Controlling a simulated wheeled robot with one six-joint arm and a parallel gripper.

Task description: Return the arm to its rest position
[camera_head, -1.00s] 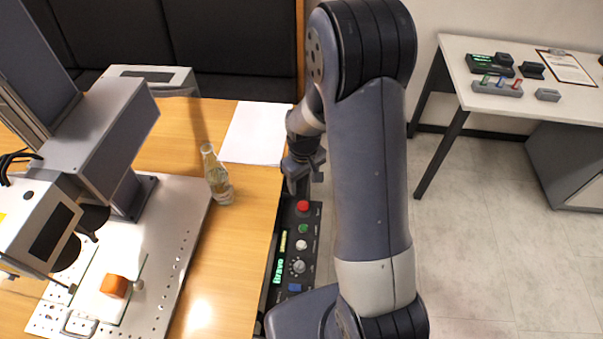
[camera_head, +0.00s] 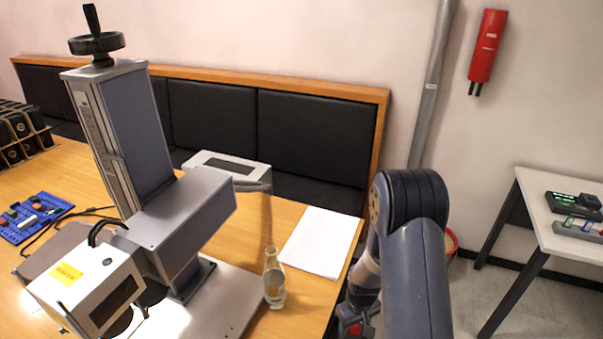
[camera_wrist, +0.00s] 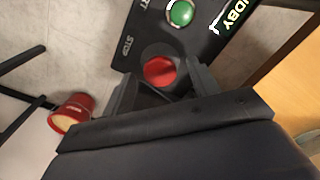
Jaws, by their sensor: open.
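My arm (camera_head: 415,270) reaches down along the table's right edge. Its gripper (camera_head: 352,318) is low in the head view, close to a red button and partly cut off by the frame edge. In the wrist view my gripper (camera_wrist: 163,85) is open and empty, its two dark fingers apart. The red STOP button (camera_wrist: 160,71) shows between and just beyond the fingertips; I cannot tell whether they touch it. The black control panel (camera_wrist: 147,40) also carries a green button (camera_wrist: 181,13) and a lit "STANDBY" display, partly cut off.
The laser marker (camera_head: 185,215) stands on the wooden table (camera_head: 290,215) at left. A red bin (camera_wrist: 72,112) is on the floor. A white side table (camera_head: 535,215) stands right.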

